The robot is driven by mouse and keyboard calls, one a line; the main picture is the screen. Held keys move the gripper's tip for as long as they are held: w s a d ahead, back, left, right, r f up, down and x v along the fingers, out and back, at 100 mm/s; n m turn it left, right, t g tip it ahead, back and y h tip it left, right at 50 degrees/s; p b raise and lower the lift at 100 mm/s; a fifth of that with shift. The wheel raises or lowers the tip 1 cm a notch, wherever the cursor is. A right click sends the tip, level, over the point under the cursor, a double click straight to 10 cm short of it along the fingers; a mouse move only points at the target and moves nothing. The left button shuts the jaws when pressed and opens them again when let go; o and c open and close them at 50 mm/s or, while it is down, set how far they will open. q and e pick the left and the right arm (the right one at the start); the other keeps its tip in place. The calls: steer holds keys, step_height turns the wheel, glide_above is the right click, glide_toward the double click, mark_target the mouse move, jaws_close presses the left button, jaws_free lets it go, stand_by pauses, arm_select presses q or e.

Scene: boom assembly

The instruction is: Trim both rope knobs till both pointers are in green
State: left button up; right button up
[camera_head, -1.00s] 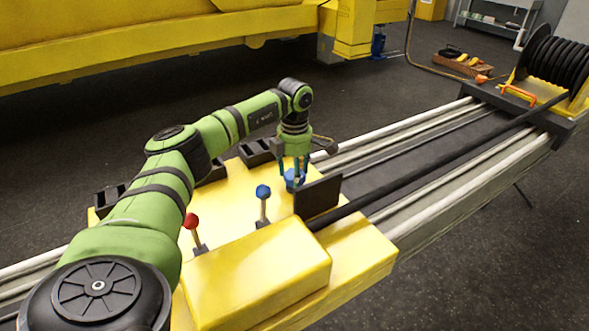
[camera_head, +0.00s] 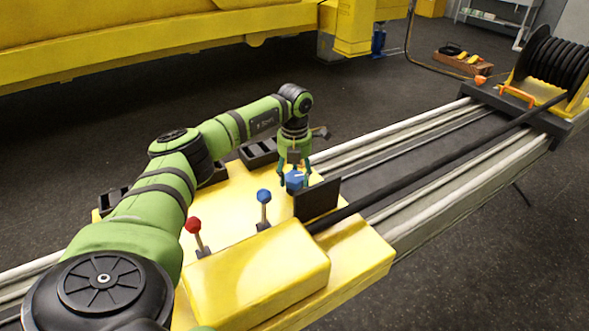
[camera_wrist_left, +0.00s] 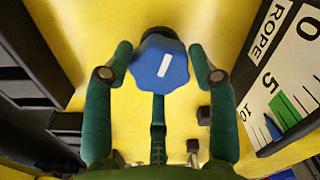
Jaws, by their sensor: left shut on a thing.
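A blue lobed rope knob (camera_head: 294,181) with a white mark stands on the yellow carriage, behind a dark upright plate (camera_head: 318,199). My left gripper (camera_head: 295,184) points down over it. A white gauge marked ROPE (camera_wrist_left: 290,75) shows at the right of that view, with numbers and a green band (camera_wrist_left: 285,110). A small blue pointer-like shape (camera_wrist_left: 271,128) lies near the band; whether it is inside is unclear. A second rope knob cannot be made out.
A lever with a blue ball (camera_head: 263,196) and one with a red ball (camera_head: 193,225) stand near my left arm. A raised yellow block (camera_head: 258,275) is in front. A black hose runs along the rails to a reel (camera_head: 552,64).

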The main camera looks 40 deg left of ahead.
mark_target(295, 176)
arm_select(q)
steer(key=shift+n, duration=0.6)
steer(key=o, duration=1.1)
steer(key=shift+o, duration=0.2)
steer(key=shift+r, duration=0.25)
step_height(295, 176, up, 12)
steer(key=shift+f, duration=0.25)
